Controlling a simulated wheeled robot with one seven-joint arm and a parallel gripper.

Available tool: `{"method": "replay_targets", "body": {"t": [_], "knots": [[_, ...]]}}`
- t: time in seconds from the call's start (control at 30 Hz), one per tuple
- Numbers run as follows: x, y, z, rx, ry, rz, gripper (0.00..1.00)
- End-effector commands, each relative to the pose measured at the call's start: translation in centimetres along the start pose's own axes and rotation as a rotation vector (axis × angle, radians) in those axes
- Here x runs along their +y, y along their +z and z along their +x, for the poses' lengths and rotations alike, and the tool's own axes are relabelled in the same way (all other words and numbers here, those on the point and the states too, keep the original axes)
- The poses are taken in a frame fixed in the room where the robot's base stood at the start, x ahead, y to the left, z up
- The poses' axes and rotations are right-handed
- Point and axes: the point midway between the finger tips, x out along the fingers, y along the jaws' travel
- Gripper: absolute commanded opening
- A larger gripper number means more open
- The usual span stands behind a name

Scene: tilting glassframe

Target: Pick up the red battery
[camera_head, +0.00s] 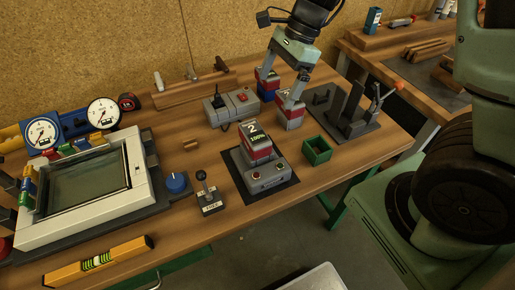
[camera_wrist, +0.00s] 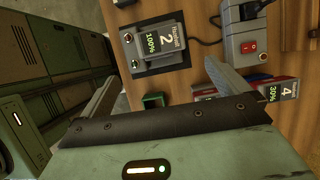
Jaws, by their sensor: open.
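A battery with a red band (camera_head: 257,140), its label reading 2 and 100%, stands upright in a grey dock on the bench. Its dark label top also shows in the wrist view (camera_wrist: 171,38). A second battery with a red band (camera_head: 291,116) stands behind it to the right, and a blue and red battery (camera_head: 266,85) stands farther back. In the wrist view a label reading 4 and 30% (camera_wrist: 289,90) shows beside my finger. My gripper (camera_head: 280,82) is open and empty, its fingers low near the two rear batteries. The finger hides part of them.
A small green open box (camera_head: 317,151) is right of the dock. A grey box with a red switch (camera_head: 232,106) is behind it. A black stand (camera_head: 350,112) is right.

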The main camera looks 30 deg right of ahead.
Motion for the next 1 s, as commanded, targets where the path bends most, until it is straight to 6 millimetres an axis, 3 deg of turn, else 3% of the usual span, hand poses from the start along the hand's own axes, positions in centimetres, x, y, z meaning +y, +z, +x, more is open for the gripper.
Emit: {"method": "replay_targets", "body": {"t": [0.4,0.77,1.0], "knots": [[0.3,0.0,8.7,0.002,0.008,-0.004,1.00],[0.2,0.0,11.8,0.002,0.006,-0.006,1.00],[0.3,-0.2,15.1,0.002,0.007,-0.006,1.00]]}}
